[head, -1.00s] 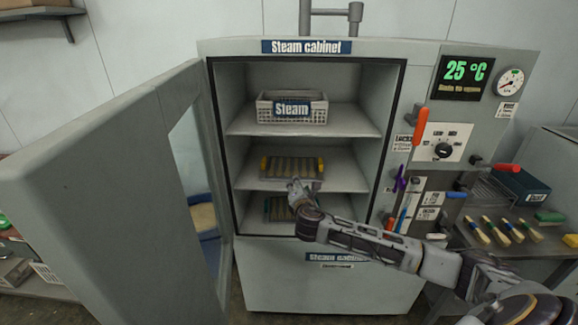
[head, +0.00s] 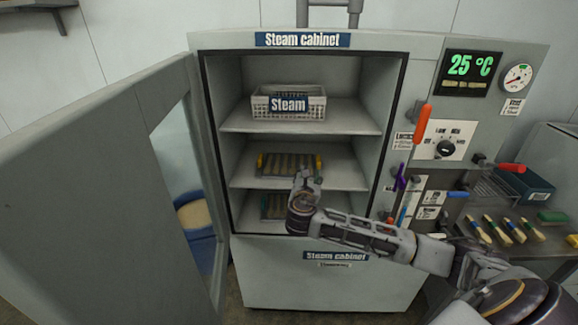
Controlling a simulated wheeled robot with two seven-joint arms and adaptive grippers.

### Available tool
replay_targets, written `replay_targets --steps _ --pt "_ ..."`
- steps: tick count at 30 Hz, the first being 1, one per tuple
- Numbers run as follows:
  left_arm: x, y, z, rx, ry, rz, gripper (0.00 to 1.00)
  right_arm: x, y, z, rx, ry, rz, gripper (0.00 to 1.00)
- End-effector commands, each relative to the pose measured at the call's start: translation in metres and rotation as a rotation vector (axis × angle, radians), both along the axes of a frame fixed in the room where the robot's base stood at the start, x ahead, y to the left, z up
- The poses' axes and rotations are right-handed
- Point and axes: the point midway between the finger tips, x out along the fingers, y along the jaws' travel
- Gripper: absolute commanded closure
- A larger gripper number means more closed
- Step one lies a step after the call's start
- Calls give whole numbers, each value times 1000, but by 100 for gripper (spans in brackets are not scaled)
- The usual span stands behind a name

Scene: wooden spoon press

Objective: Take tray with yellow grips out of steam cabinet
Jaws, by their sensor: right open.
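The steam cabinet (head: 215,150) stands with its door (head: 95,170) swung open to the left. The tray with yellow grips (head: 280,163) lies on the middle shelf, with a yellow grip at each end and several wooden pieces in it. My right gripper (head: 304,181) is open, in front of the middle shelf and close to the tray's front edge. It overlaps the tray's lower right part, and I cannot tell whether it touches. My left gripper is not in view.
A white basket labelled Steam (head: 309,104) sits on the top shelf. Another tray (head: 272,207) is on the bottom shelf, partly hidden by my right arm. An orange lever (head: 422,123) is on the right panel. Several coloured-handled pieces (head: 497,230) lie on the right-hand table.

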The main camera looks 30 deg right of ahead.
Motion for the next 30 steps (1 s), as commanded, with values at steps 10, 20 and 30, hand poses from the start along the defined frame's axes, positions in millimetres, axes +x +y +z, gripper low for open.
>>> replay_targets --steps 10,20,30 --pt "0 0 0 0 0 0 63 -10 -12 -1 -191 174 -32 57" --pt "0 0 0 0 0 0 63 -10 -11 -1 -208 188 -27 57" --pt "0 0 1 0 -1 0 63 -1 -19 -3 -208 186 -28 57"
